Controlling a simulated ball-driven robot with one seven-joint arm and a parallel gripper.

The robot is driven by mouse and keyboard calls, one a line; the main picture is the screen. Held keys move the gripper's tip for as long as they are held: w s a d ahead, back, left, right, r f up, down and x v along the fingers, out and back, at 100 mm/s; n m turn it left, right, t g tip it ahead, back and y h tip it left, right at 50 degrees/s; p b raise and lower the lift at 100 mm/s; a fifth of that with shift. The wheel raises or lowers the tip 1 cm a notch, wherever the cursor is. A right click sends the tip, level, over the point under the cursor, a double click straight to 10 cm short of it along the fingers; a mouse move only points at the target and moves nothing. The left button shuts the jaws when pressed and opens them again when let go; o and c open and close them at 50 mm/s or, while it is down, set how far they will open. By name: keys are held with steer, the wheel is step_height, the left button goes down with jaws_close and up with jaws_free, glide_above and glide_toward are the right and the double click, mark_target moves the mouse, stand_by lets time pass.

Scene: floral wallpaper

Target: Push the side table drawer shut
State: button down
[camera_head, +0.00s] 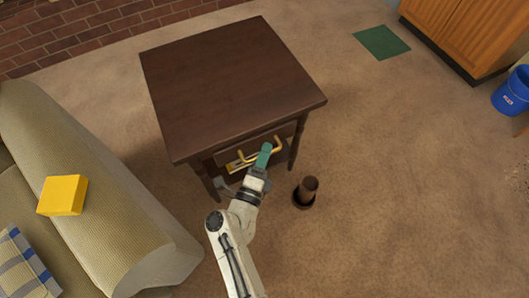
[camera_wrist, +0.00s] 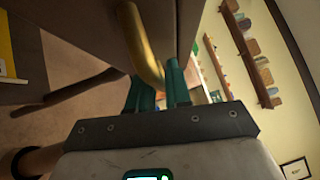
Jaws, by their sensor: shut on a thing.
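The dark brown side table (camera_head: 230,85) stands on the carpet, its drawer side facing me. The drawer (camera_head: 285,132) is below the tabletop and carries a brass handle (camera_head: 278,144). How far the drawer stands out is hard to tell from above. My gripper (camera_head: 264,154) is at the handle, with its green fingers in front of the drawer. In the wrist view my gripper (camera_wrist: 160,92) is shut on the curved brass handle (camera_wrist: 143,48), close to the brown wood. The fingertips are partly hidden by the handle.
A beige sofa (camera_head: 115,190) with a yellow box (camera_head: 62,195) on it stands close at the left. A dark brown round object (camera_head: 309,188) stands on the floor right of my gripper. A blue bucket (camera_head: 512,92) is at far right.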

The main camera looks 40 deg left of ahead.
mark_target(257, 144)
steer(key=a+b, duration=0.1)
steer(key=w+a+b, duration=0.1)
steer(key=a, duration=0.1)
steer(key=shift+w+a+f, duration=0.15)
steer(key=shift+w+a, duration=0.05)
steer(key=shift+a, duration=0.1)
steer(key=shift+w+a, duration=0.1)
steer(key=shift+a, duration=0.05)
steer(key=c, duration=1.2)
jaws_free()
steer(key=shift+a, duration=0.15)
steer(key=p+v, duration=0.1)
steer(key=v, duration=0.4)
steer(key=p+v, duration=0.1)
steer(key=v, duration=0.5)
steer(key=shift+r, duration=0.25)
steer(key=shift+w, duration=0.1)
